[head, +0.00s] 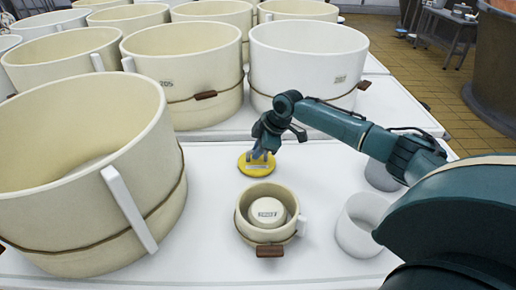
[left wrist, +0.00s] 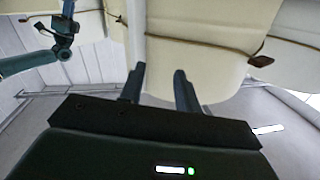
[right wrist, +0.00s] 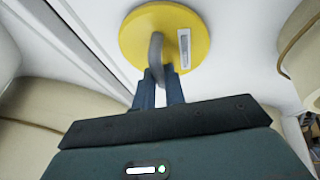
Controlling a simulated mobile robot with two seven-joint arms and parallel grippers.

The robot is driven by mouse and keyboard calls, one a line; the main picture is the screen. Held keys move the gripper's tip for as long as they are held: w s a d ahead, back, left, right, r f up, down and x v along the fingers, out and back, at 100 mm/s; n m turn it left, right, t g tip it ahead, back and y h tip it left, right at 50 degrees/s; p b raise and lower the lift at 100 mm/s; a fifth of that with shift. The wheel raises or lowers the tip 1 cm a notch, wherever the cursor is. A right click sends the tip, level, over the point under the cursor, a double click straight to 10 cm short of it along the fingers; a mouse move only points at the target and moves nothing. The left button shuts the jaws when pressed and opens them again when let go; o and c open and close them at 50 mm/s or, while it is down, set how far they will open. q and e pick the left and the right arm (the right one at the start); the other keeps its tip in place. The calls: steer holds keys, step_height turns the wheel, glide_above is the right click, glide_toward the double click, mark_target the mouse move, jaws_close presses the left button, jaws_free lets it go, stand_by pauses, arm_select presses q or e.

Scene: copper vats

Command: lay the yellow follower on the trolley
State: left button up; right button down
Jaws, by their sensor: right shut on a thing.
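The yellow follower (head: 250,170) is a round disc with a grey handle and a pale label. My right gripper (head: 264,152) is shut on that handle, above the disc. In the right wrist view the follower (right wrist: 135,38) sits just beyond the fingertips (right wrist: 157,88), its handle between them. In the head view the disc is over the white top (head: 210,215), beyond a small cream mould; I cannot tell whether it touches the surface. I cannot tell whether this top is the trolley. My left gripper (left wrist: 160,80) is open and empty near a large cream vat.
The small cream mould (head: 246,226) holds a cream block. A white ring-like tub (head: 347,232) and a grey container (head: 381,177) stand at right. Large cream vats (head: 70,170) crowd the left and back. White top is bare around the follower.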

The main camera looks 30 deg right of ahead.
steer(key=shift+f, duration=0.15)
steer(key=c, duration=1.4)
jaws_free()
